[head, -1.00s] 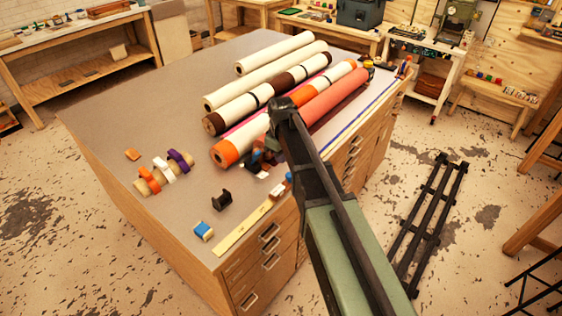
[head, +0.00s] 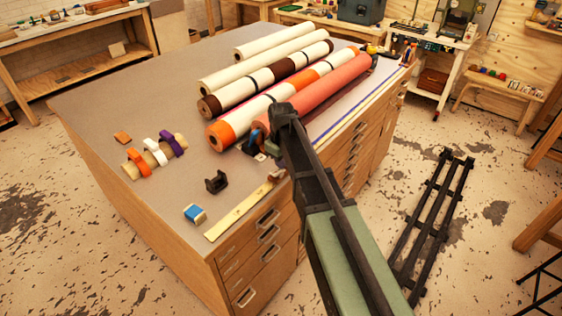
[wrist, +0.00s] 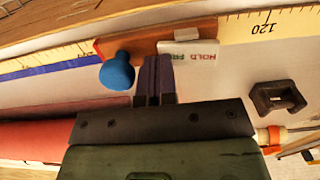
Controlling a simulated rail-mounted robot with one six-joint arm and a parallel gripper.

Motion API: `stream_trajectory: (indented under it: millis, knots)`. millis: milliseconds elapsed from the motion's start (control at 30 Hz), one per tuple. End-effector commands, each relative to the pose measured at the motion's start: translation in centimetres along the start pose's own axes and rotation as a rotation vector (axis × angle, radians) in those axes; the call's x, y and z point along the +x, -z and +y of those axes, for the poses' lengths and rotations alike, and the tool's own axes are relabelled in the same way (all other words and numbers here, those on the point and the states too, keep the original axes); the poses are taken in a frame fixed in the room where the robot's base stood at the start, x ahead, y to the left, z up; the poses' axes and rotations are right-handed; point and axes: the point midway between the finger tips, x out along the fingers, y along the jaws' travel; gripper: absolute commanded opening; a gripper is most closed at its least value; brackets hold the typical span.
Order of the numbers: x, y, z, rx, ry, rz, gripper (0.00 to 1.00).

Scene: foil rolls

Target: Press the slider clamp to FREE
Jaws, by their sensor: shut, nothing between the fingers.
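In the wrist view the slider clamp shows as a red-brown bar (wrist: 140,45) with a round blue knob (wrist: 117,74) on its left part. A white label (wrist: 188,55) reading HOLD and, partly covered, FREE lies beside the bar. My gripper (wrist: 155,62) is shut and empty; its fingertips are just right of the knob, at the left end of the label. I cannot tell whether the tips touch the bar. In the head view the blue knob (head: 251,142) shows at the near end of the coral roll, beside my arm, which hides my fingers.
Several rolls (head: 262,88) lie across the table (head: 110,85). A yellow ruler (head: 238,215) runs along the table's right edge. The table's left part is clear.

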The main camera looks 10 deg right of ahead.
Motion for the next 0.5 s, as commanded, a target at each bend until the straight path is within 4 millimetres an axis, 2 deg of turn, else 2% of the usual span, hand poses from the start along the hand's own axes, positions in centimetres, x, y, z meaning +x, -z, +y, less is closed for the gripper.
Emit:
stream_trajectory:
  millis: [267,500]
  knots:
    - [-0.1,-0.1,0.0,0.0,0.0,-0.001,0.0]
    - [-1.4,-0.1,0.0,0.0,-0.001,-0.001,0.0]
